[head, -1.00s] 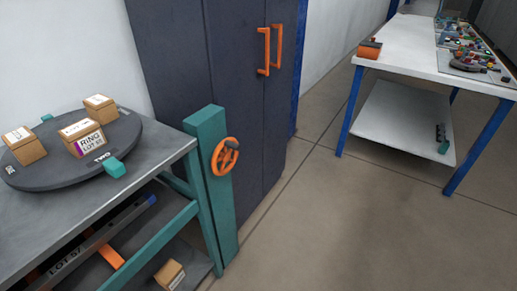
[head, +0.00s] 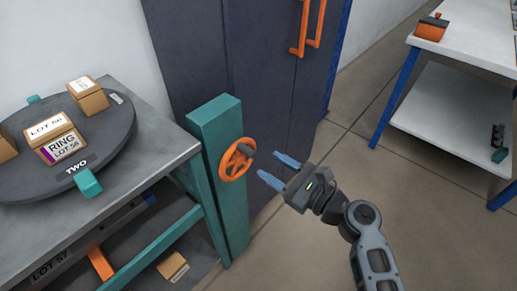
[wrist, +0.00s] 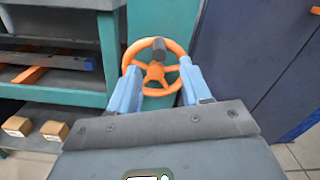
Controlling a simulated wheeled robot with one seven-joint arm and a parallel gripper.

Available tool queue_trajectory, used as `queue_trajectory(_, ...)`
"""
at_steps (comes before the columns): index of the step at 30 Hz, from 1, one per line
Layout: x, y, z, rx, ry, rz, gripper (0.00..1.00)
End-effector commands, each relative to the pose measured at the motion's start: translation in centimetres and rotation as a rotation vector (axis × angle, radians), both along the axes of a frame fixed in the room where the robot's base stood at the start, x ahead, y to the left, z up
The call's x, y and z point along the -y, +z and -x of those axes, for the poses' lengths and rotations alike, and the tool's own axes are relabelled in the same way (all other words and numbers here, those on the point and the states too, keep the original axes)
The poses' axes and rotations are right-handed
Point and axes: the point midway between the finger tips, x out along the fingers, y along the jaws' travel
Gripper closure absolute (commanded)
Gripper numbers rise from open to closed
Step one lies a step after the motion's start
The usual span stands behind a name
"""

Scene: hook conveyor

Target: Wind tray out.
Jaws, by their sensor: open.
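An orange handwheel (head: 236,160) with a dark grey crank knob (head: 250,154) is mounted on the teal post (head: 217,130) at the bench's right end. My gripper (head: 272,170) is open and empty, just to the right of the wheel in the head view, fingers pointing at it. In the wrist view the wheel (wrist: 156,70) lies ahead between the two blue fingers (wrist: 157,92), with the knob (wrist: 159,46) near its top. I cannot tell whether the fingers touch the wheel. The tray is not clearly identifiable; a dark slatted piece marked LOT 57 (head: 65,265) lies on the shelf under the bench.
A dark turntable (head: 110,150) with several cardboard boxes stands on the grey bench (head: 165,150). A dark cabinet (head: 255,80) with orange handles is behind the post. A white table (head: 480,45) with blue legs stands at the right. Floor between is clear.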

Motion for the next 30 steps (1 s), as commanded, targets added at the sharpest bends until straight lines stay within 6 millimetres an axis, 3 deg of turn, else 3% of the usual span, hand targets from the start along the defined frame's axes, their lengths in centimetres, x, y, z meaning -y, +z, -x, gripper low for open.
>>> queue_trajectory(12, -4.6, -0.1, -3.6, 0.002, -0.002, 0.004, 0.52)
queue_trajectory(24, -5.3, -0.1, -4.1, 0.001, -0.003, 0.004, 0.52)
queue_trajectory(30, -5.3, -0.1, -4.1, 0.002, -0.004, 0.004, 0.7)
